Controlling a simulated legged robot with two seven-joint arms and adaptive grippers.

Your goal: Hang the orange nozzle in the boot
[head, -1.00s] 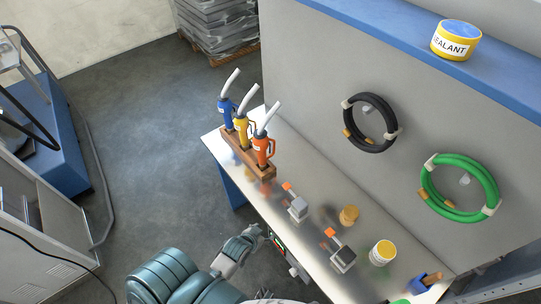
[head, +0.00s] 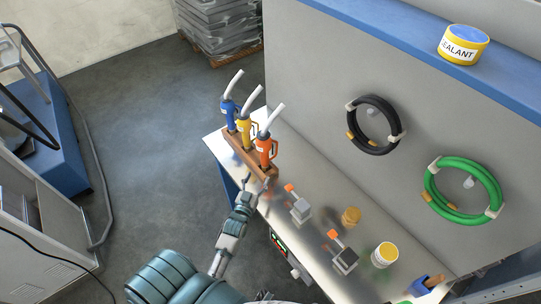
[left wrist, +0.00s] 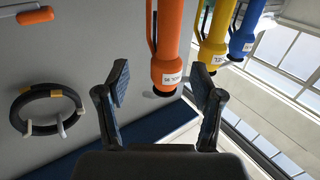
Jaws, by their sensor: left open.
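The orange nozzle (head: 265,150) stands in a wooden rack (head: 262,172) on the metal bench, at the near end of a row with a yellow nozzle (head: 243,130) and a blue nozzle (head: 229,110). Their pale spouts point up. My left gripper (head: 262,183) is open and empty, just in front of the rack's near end. In the left wrist view, the orange nozzle (left wrist: 172,42) lies ahead, between the open fingers (left wrist: 160,88) in the picture; contact does not show. I cannot tell which part is the boot. My right gripper is out of view.
Two grey blocks with orange tops (head: 300,208) (head: 344,258), a tan cylinder (head: 351,216) and a yellow-white tub (head: 384,254) stand on the bench. Black (head: 374,125) and green (head: 463,188) hose coils hang on the wall panel. Open floor lies left of the bench.

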